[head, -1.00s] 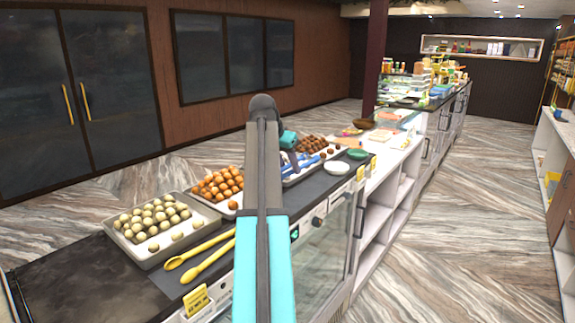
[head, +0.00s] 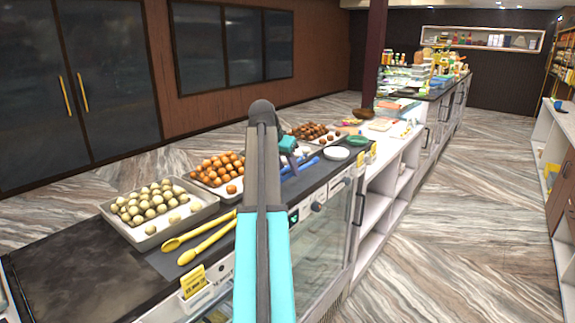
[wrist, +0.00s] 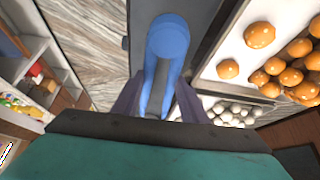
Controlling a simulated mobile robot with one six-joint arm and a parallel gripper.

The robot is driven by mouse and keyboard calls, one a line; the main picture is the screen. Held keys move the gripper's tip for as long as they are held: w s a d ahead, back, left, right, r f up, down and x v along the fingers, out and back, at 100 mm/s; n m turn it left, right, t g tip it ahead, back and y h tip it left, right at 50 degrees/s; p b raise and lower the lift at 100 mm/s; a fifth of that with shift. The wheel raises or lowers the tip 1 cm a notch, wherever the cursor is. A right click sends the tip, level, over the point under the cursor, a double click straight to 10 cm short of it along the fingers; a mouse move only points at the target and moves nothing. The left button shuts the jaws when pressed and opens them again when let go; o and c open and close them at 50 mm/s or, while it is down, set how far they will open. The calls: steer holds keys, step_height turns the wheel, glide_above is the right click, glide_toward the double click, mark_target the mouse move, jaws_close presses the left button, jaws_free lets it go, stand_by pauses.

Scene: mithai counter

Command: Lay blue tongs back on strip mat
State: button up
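The blue tongs (head: 304,165) show in the head view beside my forearm, partly hidden by it, over the front part of the counter. In the wrist view the blue tongs (wrist: 168,42) run away from me between my two dark fingers. My gripper (wrist: 160,92) appears closed on their sides. The strip mat (head: 160,265) is a dark grey band along the counter's front, with yellow tongs (head: 200,240) lying on it. I cannot tell whether the blue tongs touch the surface below.
Trays of pale sweets (head: 150,235), orange sweets (head: 200,180) and brown sweets (head: 338,140) line the back of the counter. A white dish (head: 336,154) and a green dish (head: 358,142) stand right of the blue tongs. A yellow price card (head: 194,281) stands in front.

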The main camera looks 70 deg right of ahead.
steer(key=shift+f+b, duration=0.65)
steer(key=shift+f, duration=1.35)
steer(key=o, duration=0.6)
steer(key=shift+o, duration=0.2)
steer(key=shift+b+v, duration=2.2)
steer(key=shift+v, duration=4.7)
steer(key=shift+s+f, duration=0.1)
